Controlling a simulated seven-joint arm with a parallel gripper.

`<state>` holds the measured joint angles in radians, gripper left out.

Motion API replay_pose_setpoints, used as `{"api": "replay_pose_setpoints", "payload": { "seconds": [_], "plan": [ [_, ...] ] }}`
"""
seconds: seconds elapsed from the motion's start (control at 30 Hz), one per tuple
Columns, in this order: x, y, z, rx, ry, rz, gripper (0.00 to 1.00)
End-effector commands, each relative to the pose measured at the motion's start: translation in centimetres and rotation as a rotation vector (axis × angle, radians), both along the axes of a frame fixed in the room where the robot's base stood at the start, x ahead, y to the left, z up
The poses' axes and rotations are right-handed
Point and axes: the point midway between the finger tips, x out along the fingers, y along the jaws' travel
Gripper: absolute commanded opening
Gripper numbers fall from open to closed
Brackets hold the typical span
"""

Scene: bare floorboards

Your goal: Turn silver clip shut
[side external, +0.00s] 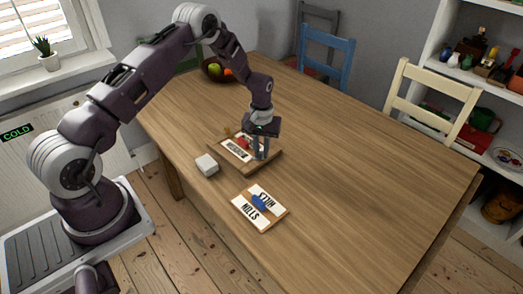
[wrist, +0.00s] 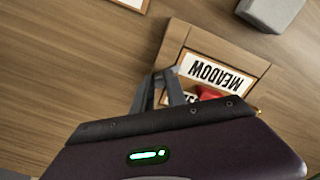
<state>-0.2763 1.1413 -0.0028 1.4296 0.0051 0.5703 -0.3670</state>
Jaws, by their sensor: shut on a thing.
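The wooden board (wrist: 232,46) carries a white MEADOW card and lies on the table; it also shows in the side view (side external: 270,161). My gripper (wrist: 170,78) is down at one end of this board, beside the card; in the side view my gripper (side external: 262,155) hides that corner. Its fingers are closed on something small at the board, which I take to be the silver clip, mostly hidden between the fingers. How far the clip is turned cannot be seen. A red clip (wrist: 208,93) sits by the card, partly hidden by my wrist.
A pale grey block (side external: 207,165) stands close beside the board. A second board (side external: 269,226) with white cards and a blue clip (side external: 259,203) lies nearer the front. A fruit bowl (side external: 213,76) is at the back. The table's right side is clear.

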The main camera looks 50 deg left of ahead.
Motion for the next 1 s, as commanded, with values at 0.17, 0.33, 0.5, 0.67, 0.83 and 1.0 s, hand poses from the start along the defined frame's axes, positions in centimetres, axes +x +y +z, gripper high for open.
{"api": "replay_pose_setpoints", "payload": {
  "seconds": [0.17, 0.33, 0.5, 0.67, 0.83, 1.0],
  "plan": [
    [0.01, -0.09, 0.04, -0.003, 0.000, -0.164, 0.00],
    [0.00, -0.05, 0.04, -0.002, 0.000, -0.325, 0.00],
    [-0.01, -0.06, 0.03, -0.001, 0.000, -0.480, 0.00],
    [-0.01, -0.05, 0.02, -0.002, 0.000, -0.608, 0.00],
    [-0.03, -0.02, 0.01, -0.002, 0.001, -0.715, 0.00],
    [-0.02, -0.05, 0.02, -0.003, 0.001, -0.792, 0.00]
  ]
}}
